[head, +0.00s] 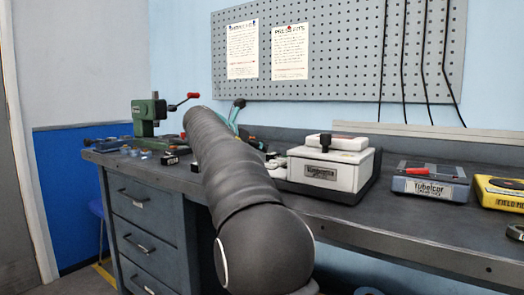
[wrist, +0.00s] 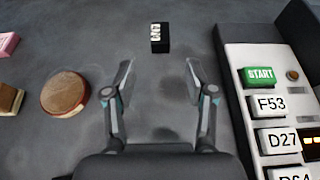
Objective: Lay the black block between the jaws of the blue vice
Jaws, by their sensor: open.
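A small black block with white characters on its side (wrist: 159,38) lies on the grey bench top in the wrist view, straight ahead of my gripper. My gripper (wrist: 158,82) is open, with nothing between its fingers, and its fingertips are apart from the block. A small black block with a white marking also shows in the head view (head: 170,160), left of my arm. I cannot clearly make out the blue vice; small bluish items (head: 108,144) lie at the bench's left end. My arm hides the middle of the bench and most of my gripper in the head view.
A white device with labelled keys (wrist: 262,105) stands close on the right in the wrist view. A round brown-topped piece (wrist: 65,93) is on the left. A green press (head: 146,116) with a red-knobbed lever stands at the bench's left. Bare bench surrounds the block.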

